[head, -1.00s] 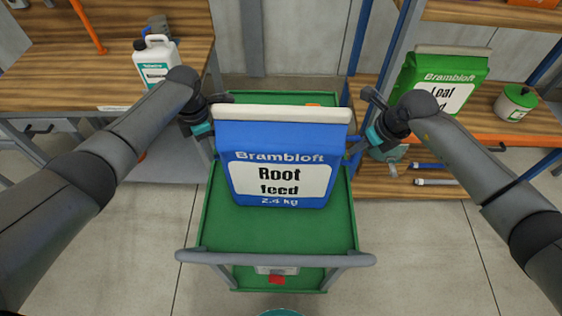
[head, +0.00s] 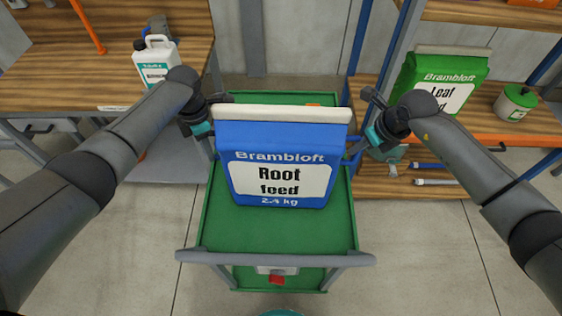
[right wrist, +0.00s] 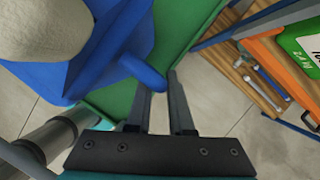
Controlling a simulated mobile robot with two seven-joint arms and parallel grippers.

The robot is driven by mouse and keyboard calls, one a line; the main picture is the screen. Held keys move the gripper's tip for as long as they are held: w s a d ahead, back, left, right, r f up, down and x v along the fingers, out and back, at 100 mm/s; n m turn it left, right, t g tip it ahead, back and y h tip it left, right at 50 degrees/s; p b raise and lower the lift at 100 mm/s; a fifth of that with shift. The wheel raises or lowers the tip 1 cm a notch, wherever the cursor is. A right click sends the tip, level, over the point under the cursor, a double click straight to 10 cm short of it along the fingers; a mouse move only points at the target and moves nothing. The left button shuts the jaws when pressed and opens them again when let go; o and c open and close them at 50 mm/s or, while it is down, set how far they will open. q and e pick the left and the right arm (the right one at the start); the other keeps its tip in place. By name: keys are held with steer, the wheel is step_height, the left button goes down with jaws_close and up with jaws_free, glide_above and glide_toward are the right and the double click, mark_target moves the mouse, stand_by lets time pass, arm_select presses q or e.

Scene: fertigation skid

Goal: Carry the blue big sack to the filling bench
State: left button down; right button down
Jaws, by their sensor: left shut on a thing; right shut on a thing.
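The blue big sack (head: 280,165), labelled "Brambloft Root feed", stands upright over the green cart deck in the middle of the head view. Its pale top edge faces up. My left gripper (head: 211,137) is shut on the sack's left side; its fingertips are mostly hidden. My right gripper (head: 357,147) is shut on the sack's right side. In the right wrist view, a blue tab of the sack (right wrist: 147,72) reaches between the fingertips of the right gripper (right wrist: 160,86). I cannot tell whether the sack's base touches the deck. Which surface is the filling bench is unclear.
The green cart (head: 278,232) has a grey handle bar (head: 275,259) at its near end. A wooden bench (head: 95,75) at left holds a white jug (head: 153,62). A wooden shelf unit (head: 490,118) at right holds a green sack (head: 437,78) and a green-and-white pot (head: 514,103).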

arm_select(q)
steer(key=shift+a+r, duration=0.1)
arm_select(e)
steer(key=shift+w+r, duration=0.1)
